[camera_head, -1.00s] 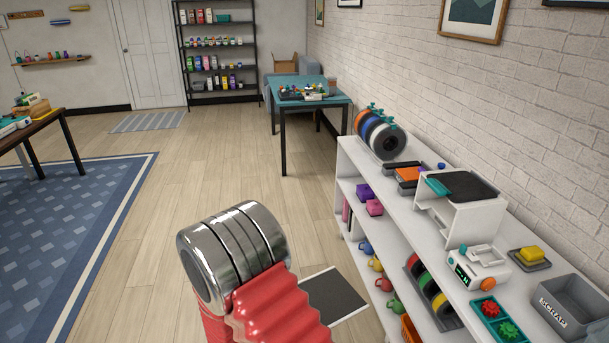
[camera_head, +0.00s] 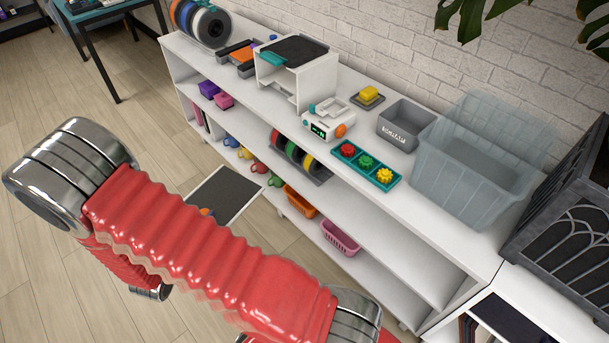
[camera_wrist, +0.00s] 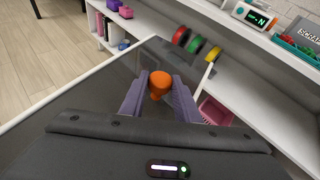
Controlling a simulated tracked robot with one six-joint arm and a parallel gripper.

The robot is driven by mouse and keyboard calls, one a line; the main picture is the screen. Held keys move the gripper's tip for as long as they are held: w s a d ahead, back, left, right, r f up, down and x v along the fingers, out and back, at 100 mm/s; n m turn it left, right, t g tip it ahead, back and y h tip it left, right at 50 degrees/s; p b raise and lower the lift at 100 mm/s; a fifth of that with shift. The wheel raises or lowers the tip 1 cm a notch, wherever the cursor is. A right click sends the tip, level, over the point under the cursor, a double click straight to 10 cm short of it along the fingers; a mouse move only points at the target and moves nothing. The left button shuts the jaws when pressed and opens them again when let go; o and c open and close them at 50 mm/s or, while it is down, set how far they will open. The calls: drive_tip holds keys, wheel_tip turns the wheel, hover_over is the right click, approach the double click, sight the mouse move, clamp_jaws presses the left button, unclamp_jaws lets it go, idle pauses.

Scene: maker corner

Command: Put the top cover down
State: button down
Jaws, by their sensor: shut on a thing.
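The top cover (camera_wrist: 85,100) is a dark see-through panel with a white rim. In the wrist view, it spans the area beyond my gripper (camera_wrist: 158,93), whose two grey-purple fingers are shut on its orange knob (camera_wrist: 160,80). In the head view, the cover (camera_head: 232,190) shows beyond my red arm, in front of the white shelf unit and over the floor. My arm hides its near part, and a bit of the orange knob shows at the arm's edge. My gripper itself is hidden in the head view.
The white shelf unit (camera_head: 365,205) carries a white box-shaped machine (camera_head: 297,75), a small device with a display (camera_head: 328,122), a teal gear tray (camera_head: 365,167), a grey scrap bin (camera_head: 402,124) and a clear tub (camera_head: 465,175). A dark cabinet (camera_head: 570,205) stands at right. Floor is clear at left.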

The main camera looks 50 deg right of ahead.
drive_tip(key=s+d+f+m+g, duration=0.1)
drive_tip(key=d, duration=0.3)
drive_tip(key=s+d+f+m+g+h, duration=0.1)
drive_tip(key=s+d+f, duration=0.1)
drive_tip(key=d, duration=0.2)
drive_tip(key=s+d+f+m+g, duration=0.1)
drive_tip(key=d+f, duration=0.1)
drive_tip(key=d, duration=0.1)
drive_tip(key=shift+s+d, duration=0.35)
drive_tip(key=shift+d, duration=0.05)
drive_tip(key=s+d+f+m+g, duration=0.3)
drive_tip(key=s+d, duration=0.3)
drive_tip(key=s, duration=0.3)
drive_tip(key=s+d+f+m+g, duration=0.2)
drive_tip(key=s+d+f+g, duration=0.1)
drive_tip(key=s+d+f, duration=0.2)
drive_tip(key=s+d+f+m+g, duration=0.3)
drive_tip(key=s+d, duration=0.5)
drive_tip(key=s, duration=0.6)
drive_tip(key=shift+d+f+m+g, duration=0.35)
drive_tip(key=shift+f+g, duration=0.25)
drive_tip(key=shift+f, duration=0.25)
drive_tip(key=shift+s, duration=0.1)
